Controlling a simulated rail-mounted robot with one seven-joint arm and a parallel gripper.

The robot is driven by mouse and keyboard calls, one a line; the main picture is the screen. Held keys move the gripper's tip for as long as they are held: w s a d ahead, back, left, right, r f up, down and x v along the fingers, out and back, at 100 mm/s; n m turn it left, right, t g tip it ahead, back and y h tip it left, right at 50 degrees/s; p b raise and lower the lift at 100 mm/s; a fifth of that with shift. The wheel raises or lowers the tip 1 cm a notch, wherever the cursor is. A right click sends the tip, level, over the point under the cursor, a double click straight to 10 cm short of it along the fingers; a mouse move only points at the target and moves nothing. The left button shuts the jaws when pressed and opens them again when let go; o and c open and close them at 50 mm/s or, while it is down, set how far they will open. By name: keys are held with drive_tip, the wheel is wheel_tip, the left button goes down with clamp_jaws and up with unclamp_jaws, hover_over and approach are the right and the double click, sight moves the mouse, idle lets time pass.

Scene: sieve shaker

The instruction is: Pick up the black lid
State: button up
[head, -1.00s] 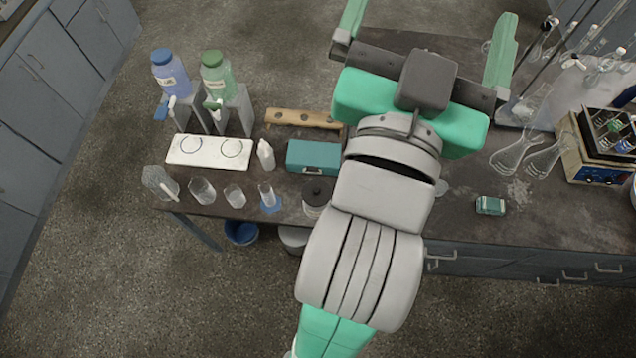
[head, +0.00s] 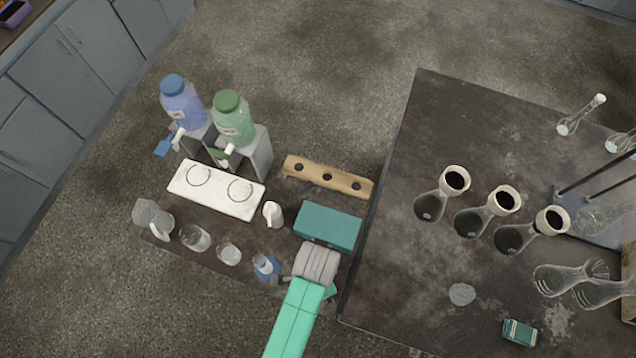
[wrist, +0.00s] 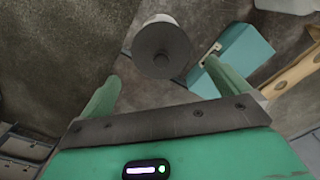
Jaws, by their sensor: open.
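The black lid (wrist: 162,50) is a dark round disc with a small knob. It sits on a pale jar (wrist: 150,20) in the upper middle of the wrist view. My gripper (wrist: 160,70) is open and empty, one green finger on each side below the lid in the picture. The fingers look apart from the lid; the distance to it is hard to tell. In the head view my arm covers the place of the jar and lid, and the fingers cannot be made out.
A teal box (head: 328,226) stands close beside the jar, near my right finger in the wrist view. A wooden rack (head: 327,177), a white bottle (head: 273,214) and several glass beakers stand around. A dark bench (head: 400,290) with flasks is to the right.

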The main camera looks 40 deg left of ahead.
wheel_tip(320, 180, down, 6)
drive_tip(key=shift+r, duration=0.15)
drive_tip(key=c, duration=0.7)
